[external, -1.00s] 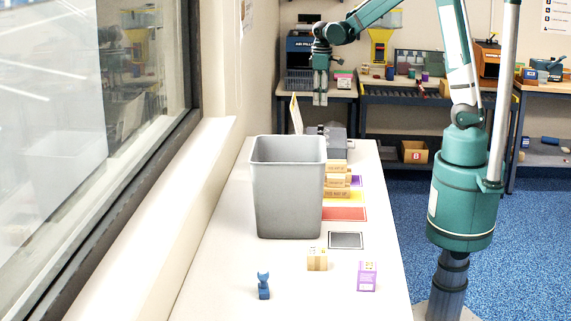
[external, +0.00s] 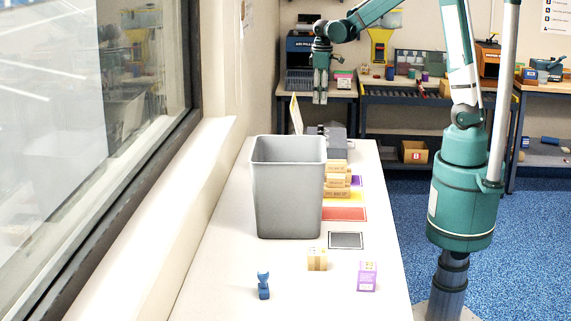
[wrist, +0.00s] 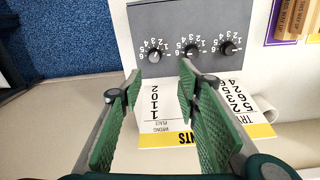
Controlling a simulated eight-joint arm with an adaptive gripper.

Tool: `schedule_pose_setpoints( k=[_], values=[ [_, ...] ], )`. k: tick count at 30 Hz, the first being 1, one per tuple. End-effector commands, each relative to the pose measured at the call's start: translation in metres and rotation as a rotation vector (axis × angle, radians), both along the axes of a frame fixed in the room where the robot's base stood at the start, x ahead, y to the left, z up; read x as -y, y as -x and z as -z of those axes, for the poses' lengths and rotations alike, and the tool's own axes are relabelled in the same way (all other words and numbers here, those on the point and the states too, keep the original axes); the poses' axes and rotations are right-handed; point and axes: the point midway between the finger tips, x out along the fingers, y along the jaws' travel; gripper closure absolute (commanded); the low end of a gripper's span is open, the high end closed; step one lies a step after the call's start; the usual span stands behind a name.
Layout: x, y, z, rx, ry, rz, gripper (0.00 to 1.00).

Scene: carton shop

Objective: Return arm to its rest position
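My gripper (external: 320,97) hangs with its fingers pointing down, high over the far end of the white table (external: 215,270) in the external view. In the wrist view its two green-padded fingers (wrist: 160,125) stand apart with nothing between them, so it is open and empty. Beyond the fingers in the wrist view is a grey box with several black dials (wrist: 190,15) and a white and yellow printed card (wrist: 165,118). My arm reaches up from the teal column on the right and bends over to the left.
A large grey bin (external: 288,190) stands mid-table. Stacked cartons (external: 337,180) and coloured mats, including a red one (external: 345,214), lie to its right. A window lines the left.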

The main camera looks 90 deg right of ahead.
Motion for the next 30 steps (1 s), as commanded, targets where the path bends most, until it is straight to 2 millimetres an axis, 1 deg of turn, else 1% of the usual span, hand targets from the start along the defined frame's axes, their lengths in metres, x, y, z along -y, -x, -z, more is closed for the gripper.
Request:
schedule_pose_setpoints(
  k=[5, 14, 21, 30],
  values=[
    [-0.027, 0.001, -0.014, 0.028, 0.017, -0.009, 0.67],
    [-0.085, 0.007, -0.042, 0.096, 0.050, -0.025, 0.67],
    [-0.130, 0.017, -0.061, 0.155, 0.070, -0.038, 0.67],
    [-0.184, 0.035, -0.078, 0.233, 0.087, -0.054, 0.67]
  ],
)
